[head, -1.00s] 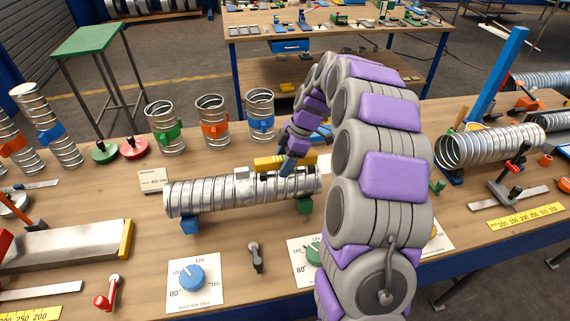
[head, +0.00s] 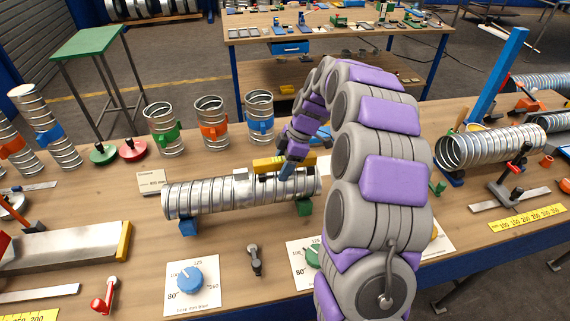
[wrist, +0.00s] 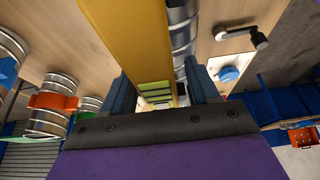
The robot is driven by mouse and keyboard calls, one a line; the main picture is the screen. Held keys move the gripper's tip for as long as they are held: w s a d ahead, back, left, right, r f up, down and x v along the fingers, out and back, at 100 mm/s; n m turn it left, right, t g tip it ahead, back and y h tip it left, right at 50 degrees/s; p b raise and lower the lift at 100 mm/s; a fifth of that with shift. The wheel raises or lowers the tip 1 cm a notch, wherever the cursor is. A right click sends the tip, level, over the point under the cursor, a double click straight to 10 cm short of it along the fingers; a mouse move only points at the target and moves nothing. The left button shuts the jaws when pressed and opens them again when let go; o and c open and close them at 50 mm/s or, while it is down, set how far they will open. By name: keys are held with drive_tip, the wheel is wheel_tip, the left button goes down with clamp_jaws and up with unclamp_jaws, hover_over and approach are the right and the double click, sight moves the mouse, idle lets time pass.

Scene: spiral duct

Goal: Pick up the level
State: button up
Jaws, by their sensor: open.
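The yellow level (head: 268,164) lies along the top of a spiral duct on the bench in the head view. It fills the upper middle of the wrist view (wrist: 130,35), running between the two blue fingers. My gripper (head: 287,170) is at the level, over the right half of the duct. In the wrist view my gripper (wrist: 163,88) is open, with one finger on each side of the level. Whether the fingers touch it I cannot tell. My gripper hides part of the level in the head view.
The spiral duct (head: 225,195) rests on a blue support (head: 187,227) and a green support (head: 304,207). Three short ducts with green, orange and blue clamps (head: 260,124) stand behind. A blue dial card (head: 192,287) and a small crank tool (head: 254,260) lie in front.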

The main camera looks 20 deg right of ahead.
drive_tip(key=shift+s, duration=0.1)
clamp_jaws()
idle(0.6)
